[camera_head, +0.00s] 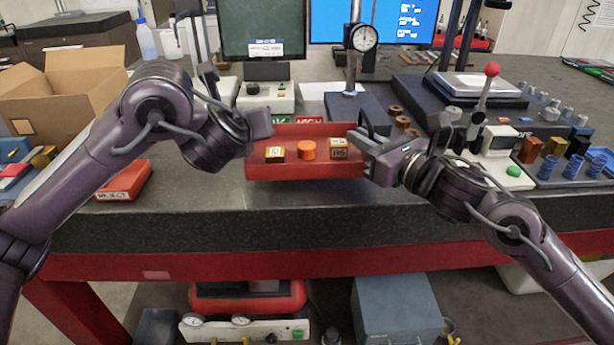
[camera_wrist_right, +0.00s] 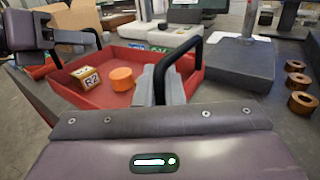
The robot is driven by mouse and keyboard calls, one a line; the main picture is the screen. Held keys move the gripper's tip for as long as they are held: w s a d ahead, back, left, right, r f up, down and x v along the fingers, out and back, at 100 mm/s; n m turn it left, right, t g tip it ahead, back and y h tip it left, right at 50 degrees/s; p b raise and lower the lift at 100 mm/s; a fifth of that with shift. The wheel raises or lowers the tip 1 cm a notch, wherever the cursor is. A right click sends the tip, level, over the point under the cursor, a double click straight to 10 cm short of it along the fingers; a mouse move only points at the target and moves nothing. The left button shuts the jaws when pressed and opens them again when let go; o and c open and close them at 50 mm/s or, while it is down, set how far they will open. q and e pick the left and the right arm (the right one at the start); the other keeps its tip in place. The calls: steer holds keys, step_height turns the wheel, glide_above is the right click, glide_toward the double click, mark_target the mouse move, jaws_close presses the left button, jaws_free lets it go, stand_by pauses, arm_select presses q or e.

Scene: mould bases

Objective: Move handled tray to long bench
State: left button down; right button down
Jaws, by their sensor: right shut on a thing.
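The handled tray (camera_head: 318,171) is red and shallow, with black handles at its two ends. It holds a gold block (camera_head: 275,154), an orange cylinder (camera_head: 307,150) and another marked block (camera_head: 339,148). It is above the front part of the dark bench; I cannot tell whether it touches the top. My right gripper (camera_head: 362,142) is shut on the tray's right handle (camera_wrist_right: 178,65). My left gripper (camera_head: 262,124) is at the tray's left end, by the left handle (camera_wrist_right: 80,33) in the wrist view; its jaws are not clear.
An open cardboard box (camera_head: 65,85) and a red case (camera_head: 125,182) are at left. A dial gauge stand (camera_head: 363,40) and monitors stand behind the tray. A red-knobbed lever (camera_head: 491,70), a dark plate, copper rings and blue parts crowd the right.

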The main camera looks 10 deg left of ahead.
arm_select(q)
steer(key=shift+d, duration=0.1)
arm_select(e)
steer(key=shift+s+a, duration=0.1)
steer(key=shift+s, duration=0.05)
